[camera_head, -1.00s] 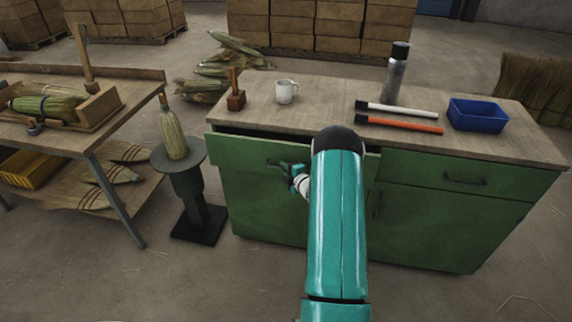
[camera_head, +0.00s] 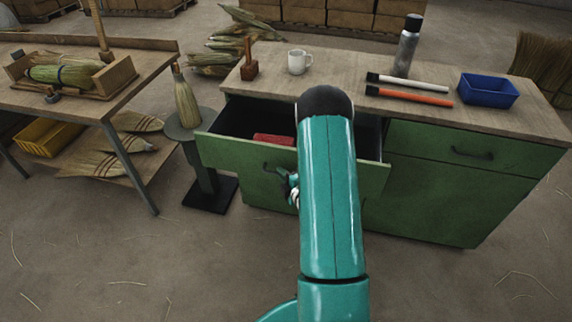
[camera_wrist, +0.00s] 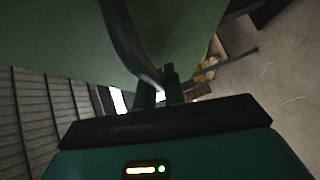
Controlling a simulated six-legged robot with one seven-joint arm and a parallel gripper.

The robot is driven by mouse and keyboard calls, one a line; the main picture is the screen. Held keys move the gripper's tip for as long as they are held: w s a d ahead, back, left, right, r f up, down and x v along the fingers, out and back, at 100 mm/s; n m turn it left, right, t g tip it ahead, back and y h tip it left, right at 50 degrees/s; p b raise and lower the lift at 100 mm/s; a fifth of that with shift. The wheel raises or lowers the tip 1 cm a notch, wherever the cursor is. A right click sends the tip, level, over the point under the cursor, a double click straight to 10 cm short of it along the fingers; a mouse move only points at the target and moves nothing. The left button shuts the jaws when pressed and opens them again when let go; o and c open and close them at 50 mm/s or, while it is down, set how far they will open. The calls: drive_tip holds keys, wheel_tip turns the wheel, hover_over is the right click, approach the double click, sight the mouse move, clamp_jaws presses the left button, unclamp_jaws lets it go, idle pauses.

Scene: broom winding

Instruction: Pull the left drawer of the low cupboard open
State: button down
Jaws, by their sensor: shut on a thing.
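The low cupboard (camera_head: 430,200) is green with a wooden top. Its left drawer (camera_head: 226,152) stands well out from the front, and a red thing (camera_head: 273,140) lies inside it. My gripper (camera_head: 290,187) is at the drawer's dark handle (camera_head: 272,168), partly hidden by my teal arm. In the wrist view my gripper (camera_wrist: 160,88) is shut on the curved dark handle (camera_wrist: 122,38), with the green drawer front behind it. My arm covers the middle of the drawer. The right drawer (camera_head: 470,150) is closed.
On the cupboard top stand a wooden block tool (camera_head: 249,62), a white mug (camera_head: 297,62), a bottle (camera_head: 408,45), two rods and a blue tray (camera_head: 488,92). A dark stand (camera_head: 205,185) holding a broom head is close left of the drawer. A workbench (camera_head: 110,108) is further left.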

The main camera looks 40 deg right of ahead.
drive_tip(key=shift+s+a, duration=0.75)
drive_tip(key=shift+a, duration=0.2)
drive_tip(key=c, duration=1.5)
unclamp_jaws()
drive_tip(key=s+a+r, duration=0.1)
drive_tip(key=s+r, duration=0.1)
drive_tip(key=s, duration=1.1)
drive_tip(key=shift+s+a, duration=0.3)
drive_tip(key=shift+a, duration=0.05)
